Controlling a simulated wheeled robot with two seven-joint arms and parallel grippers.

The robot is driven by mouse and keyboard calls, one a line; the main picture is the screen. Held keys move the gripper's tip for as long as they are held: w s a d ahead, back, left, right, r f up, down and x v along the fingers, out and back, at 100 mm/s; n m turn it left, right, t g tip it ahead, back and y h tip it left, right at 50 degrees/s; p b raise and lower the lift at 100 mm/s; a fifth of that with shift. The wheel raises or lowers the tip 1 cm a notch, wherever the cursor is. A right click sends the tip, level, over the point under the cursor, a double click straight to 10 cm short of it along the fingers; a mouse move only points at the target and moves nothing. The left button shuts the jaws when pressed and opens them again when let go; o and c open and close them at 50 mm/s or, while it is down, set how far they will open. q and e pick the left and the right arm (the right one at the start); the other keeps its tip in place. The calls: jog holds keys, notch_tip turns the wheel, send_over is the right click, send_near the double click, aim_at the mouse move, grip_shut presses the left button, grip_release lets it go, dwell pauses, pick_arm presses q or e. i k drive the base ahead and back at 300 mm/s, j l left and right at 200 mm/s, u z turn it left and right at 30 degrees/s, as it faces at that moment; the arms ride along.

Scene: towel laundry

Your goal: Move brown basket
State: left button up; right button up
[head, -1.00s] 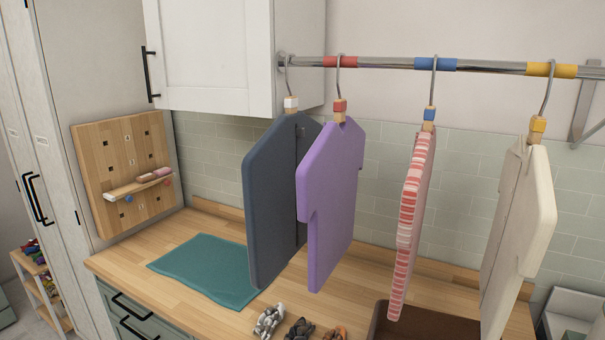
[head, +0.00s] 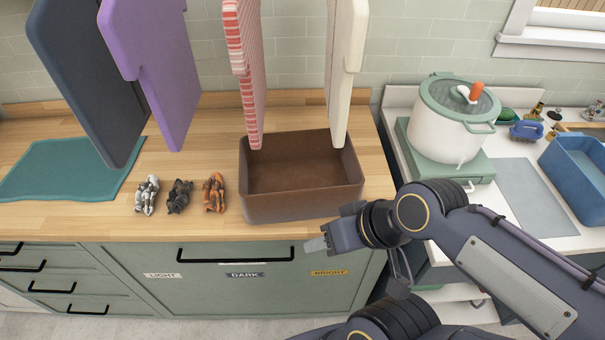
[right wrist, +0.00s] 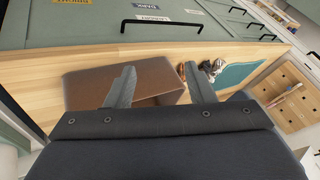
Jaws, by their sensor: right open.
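The brown basket (head: 300,207) is an open rectangular box standing on the wooden counter, below the hanging clothes in the head view. Its inside looks empty. My right gripper (head: 318,244) is in front of the basket's front right corner, apart from it, near the counter's front edge. In the right wrist view the two fingers (right wrist: 162,84) are spread with nothing held between them, and the basket (right wrist: 92,90) shows beyond the left finger, which hides part of it. My left gripper is not in view.
Several garments hang over the counter; the striped one (head: 250,85) and the cream one (head: 343,80) hang close above the basket. A white pot (head: 450,125) stands to the right beyond a gap.

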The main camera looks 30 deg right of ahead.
aim_at(294, 175)
jog(key=i+j+z, duration=0.15)
jog(key=z, duration=0.35)
jog(key=i+j+z, duration=0.1)
jog(key=j+z, duration=0.25)
jog(key=z, duration=0.15)
